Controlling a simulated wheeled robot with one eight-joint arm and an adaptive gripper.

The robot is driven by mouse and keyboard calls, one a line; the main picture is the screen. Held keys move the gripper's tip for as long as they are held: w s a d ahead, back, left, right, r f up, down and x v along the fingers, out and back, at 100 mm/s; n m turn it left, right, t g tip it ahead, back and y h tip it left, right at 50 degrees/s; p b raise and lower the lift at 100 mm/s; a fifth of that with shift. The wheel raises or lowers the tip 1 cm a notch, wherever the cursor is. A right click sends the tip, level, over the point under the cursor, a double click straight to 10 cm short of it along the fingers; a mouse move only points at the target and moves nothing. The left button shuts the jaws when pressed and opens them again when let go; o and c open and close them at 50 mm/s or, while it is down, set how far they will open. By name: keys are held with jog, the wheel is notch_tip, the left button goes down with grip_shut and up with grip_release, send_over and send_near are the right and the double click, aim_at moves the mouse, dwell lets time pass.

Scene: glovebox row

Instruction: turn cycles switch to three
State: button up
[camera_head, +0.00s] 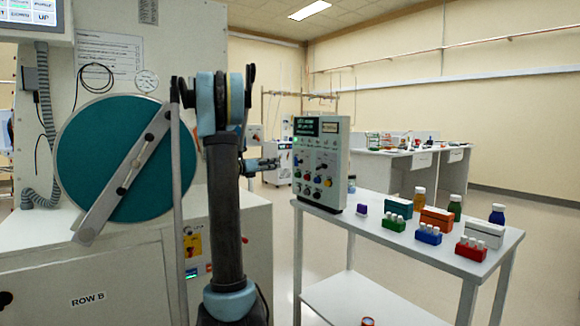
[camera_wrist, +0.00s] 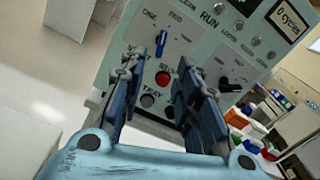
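The control panel (camera_head: 320,165) is a pale upright box with a lit display, lamps, buttons and knobs, standing on the left end of the white table. In the wrist view the panel (camera_wrist: 195,40) looks tilted, and its small display (camera_wrist: 287,18) appears to read "0 cycles". A blue switch (camera_wrist: 161,43), a red button (camera_wrist: 162,79) and a black rotary knob (camera_wrist: 229,85) show on its face. I cannot tell from the labels which is the cycles switch. My gripper (camera_wrist: 163,72) is open and empty, its fingers pointing at the panel; in the head view it (camera_head: 270,164) is left of the panel.
The white table (camera_head: 375,207) also holds colored vial racks (camera_head: 470,249), orange boxes and several bottles (camera_head: 497,213). A large cabinet with a teal round door (camera_head: 110,150) stands at left. White benches (camera_head: 395,168) stand behind. Floor between my arm and the table looks clear.

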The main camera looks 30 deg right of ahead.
aim_at(296, 162)
jog(key=d, duration=1)
jog(key=shift+w+d, duration=0.4)
grip_shut()
